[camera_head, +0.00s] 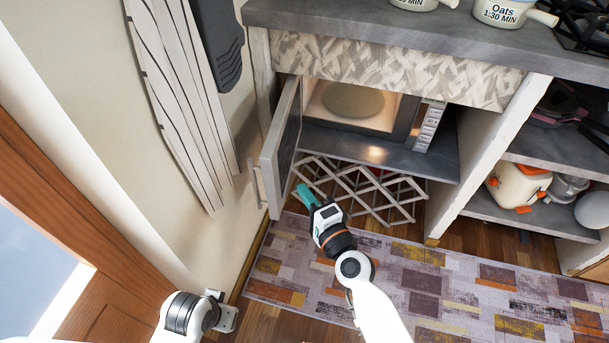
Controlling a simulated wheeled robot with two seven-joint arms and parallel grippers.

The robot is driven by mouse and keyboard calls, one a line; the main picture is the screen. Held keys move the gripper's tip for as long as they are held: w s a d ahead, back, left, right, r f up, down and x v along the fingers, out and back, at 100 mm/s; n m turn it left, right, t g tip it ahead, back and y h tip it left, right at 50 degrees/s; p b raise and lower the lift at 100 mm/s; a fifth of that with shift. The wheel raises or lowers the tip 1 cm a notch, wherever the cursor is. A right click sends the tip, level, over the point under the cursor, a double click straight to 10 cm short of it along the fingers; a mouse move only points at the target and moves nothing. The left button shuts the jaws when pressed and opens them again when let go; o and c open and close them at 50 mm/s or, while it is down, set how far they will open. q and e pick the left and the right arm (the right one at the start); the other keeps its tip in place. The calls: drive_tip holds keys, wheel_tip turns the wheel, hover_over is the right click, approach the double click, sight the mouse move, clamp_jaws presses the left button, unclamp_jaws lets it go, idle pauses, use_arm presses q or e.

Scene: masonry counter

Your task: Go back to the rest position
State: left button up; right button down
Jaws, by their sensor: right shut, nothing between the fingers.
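My right arm reaches up from the bottom middle. My right gripper (306,194), with teal fingers, is shut and empty beside the open microwave door (281,150). It is in front of and below the microwave opening, and appears apart from the door. My left arm shows only as a white and black link at the bottom left; its gripper is not in view.
The microwave (403,118) is lit, with an empty-looking turntable (352,99). A lattice rack (372,188) sits below it. Shelves (560,162) with kitchenware stand at right. A wall (100,80) borders the left. A patterned rug (450,292) covers the floor.

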use_arm(q)
drive_tip(key=shift+f, duration=0.35)
use_arm(e)
drive_tip(key=shift+s+d+f, duration=0.1)
drive_tip(key=shift+s, duration=0.95)
